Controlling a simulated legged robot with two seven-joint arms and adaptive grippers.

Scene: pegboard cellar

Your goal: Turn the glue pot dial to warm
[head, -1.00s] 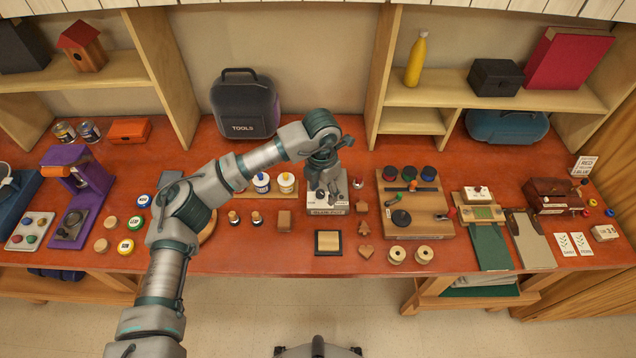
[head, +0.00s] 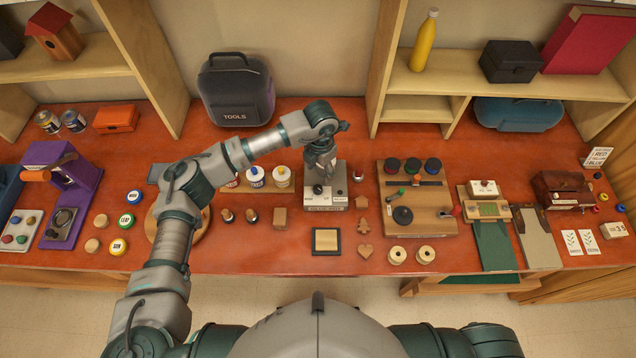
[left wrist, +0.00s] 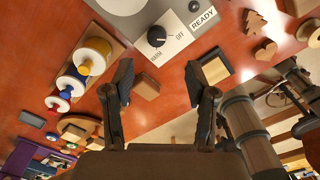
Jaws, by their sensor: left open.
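The glue pot (head: 340,176) stands at the middle of the red bench, a grey unit with a white label plate on its front. Its black dial (head: 318,190) sits on that plate. In the left wrist view the dial (left wrist: 157,36) shows between the words WARM and OFF, with a READY label beside it; I cannot tell surely where its pointer aims. My left gripper (head: 324,170) hangs above the pot, partly hiding it. In the left wrist view the fingers (left wrist: 160,78) are apart with nothing between them, clear of the dial. My right gripper is not in view.
Glue bottles on a wooden rack (head: 284,185) stand just left of the pot. A wooden block (head: 280,217) and a framed square pad (head: 326,241) lie in front. A board with dark knobs (head: 420,228) is to the right. A black tool case (head: 236,92) stands behind.

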